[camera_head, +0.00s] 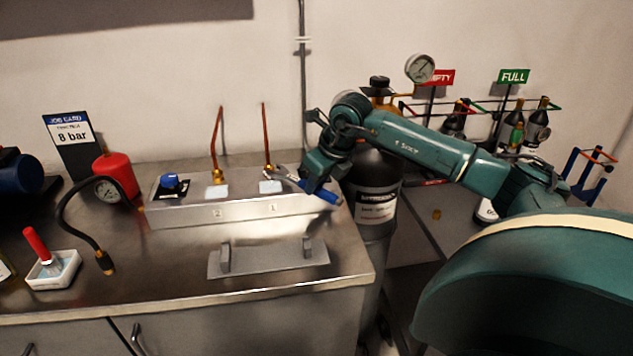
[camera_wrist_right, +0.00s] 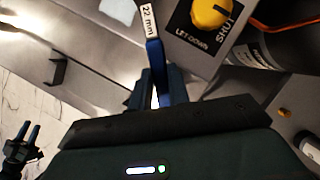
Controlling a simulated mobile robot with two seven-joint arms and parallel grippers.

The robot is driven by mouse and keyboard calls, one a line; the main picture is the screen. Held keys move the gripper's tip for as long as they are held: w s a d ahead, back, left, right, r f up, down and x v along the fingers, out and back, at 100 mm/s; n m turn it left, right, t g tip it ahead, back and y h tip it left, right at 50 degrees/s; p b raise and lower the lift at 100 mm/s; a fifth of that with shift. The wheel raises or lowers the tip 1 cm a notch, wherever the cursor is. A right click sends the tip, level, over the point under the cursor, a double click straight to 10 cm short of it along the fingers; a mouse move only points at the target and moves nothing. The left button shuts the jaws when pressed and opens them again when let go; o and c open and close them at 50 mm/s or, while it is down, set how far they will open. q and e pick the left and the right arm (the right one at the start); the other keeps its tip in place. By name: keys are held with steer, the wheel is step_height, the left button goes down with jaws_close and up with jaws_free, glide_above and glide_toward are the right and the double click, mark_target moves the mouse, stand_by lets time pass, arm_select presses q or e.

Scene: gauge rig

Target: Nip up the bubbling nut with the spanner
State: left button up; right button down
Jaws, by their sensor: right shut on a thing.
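My right gripper (camera_head: 318,186) is shut on the blue-handled spanner (camera_head: 328,196) above the right end of the metal block. In the right wrist view the spanner (camera_wrist_right: 152,50), marked 22 mm, stands between my right gripper's fingers (camera_wrist_right: 160,88). Its metal head points left, close to the brass nut (camera_head: 269,168) on the copper pipe above number 1. I cannot tell whether it touches or fits around that nut. A second brass nut (camera_head: 215,180) sits on the pipe above number 2. No bubbles can be made out. A small dark gripper (camera_wrist_right: 22,147), apparently my left, shows low in the wrist view.
The block (camera_head: 190,215) carries a blue knob (camera_head: 169,181) at left. A yellow knob (camera_wrist_right: 211,12) shows in the wrist view. A grey handled plate (camera_head: 268,262) lies in front. A hose gauge (camera_head: 107,189), red canister (camera_head: 117,172) and dark cylinder (camera_head: 372,178) stand around.

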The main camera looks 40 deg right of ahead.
steer(key=shift+w, duration=0.4)
steer(key=shift+w+a+p, duration=0.15)
steer(key=shift+w+p, duration=0.25)
steer(key=shift+w, duration=0.25)
stand_by(0.4)
steer(key=c, duration=2)
jaws_free()
jaws_close()
steer(key=shift+a, duration=0.1)
